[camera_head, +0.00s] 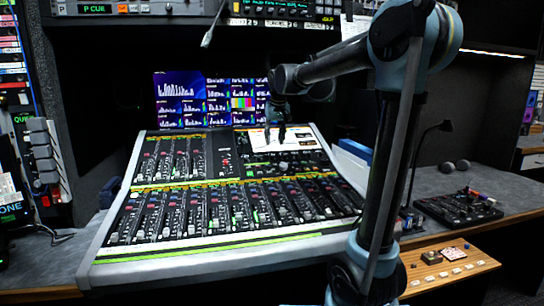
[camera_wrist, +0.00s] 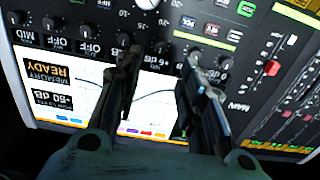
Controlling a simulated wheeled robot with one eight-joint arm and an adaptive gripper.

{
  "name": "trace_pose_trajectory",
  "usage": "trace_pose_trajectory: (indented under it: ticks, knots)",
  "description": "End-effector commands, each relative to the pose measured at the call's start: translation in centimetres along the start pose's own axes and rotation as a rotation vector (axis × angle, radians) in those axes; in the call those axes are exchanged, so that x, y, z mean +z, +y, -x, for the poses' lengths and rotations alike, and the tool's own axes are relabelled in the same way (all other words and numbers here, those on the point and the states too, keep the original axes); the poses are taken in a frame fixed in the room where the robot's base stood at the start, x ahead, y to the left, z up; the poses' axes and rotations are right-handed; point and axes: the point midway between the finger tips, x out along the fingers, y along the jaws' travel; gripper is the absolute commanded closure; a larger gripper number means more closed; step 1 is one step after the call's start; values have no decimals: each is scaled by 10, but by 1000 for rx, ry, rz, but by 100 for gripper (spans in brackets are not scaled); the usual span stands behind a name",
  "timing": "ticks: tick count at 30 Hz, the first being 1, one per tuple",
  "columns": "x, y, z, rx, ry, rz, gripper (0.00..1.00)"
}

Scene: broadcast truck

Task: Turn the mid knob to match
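The sloped mixing console (camera_head: 115,215) has a white display panel with a curve, with small dark knobs around it. In the wrist view a row of black knobs runs along the edge of the display (camera_wrist: 84,78). A "MID" label (camera_wrist: 26,38) shows near the left end, by a black knob (camera_wrist: 17,17); I cannot tell for sure which knob it names. My gripper (camera_head: 275,133) points down over the display panel. In the wrist view my gripper (camera_wrist: 160,58) has its fingers apart, with a black knob (camera_wrist: 160,47) visible between the tips; contact cannot be told.
A lit monitor (camera_head: 180,98) stands behind the console. Faders (camera_head: 225,210) fill the console's front. A small black control unit (camera_head: 458,208) sits on the right desk. A thin gooseneck (camera_head: 214,25) hangs above. A red fader cap (camera_wrist: 271,68) is right of my fingers.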

Motion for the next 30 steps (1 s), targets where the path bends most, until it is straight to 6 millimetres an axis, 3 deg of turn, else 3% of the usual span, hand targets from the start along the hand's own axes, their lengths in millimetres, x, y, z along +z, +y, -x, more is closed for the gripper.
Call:
trace_pose_trajectory:
  ticks: [9, 15, 29, 30]
  knots:
    - [0, 0, -55, 0, 0, -1, 64]
    - [0, 0, -79, 0, 0, -1, 64]
    - [0, 0, -89, 0, 0, -1, 64]
    - [0, 0, -89, 0, 0, -1, 73]
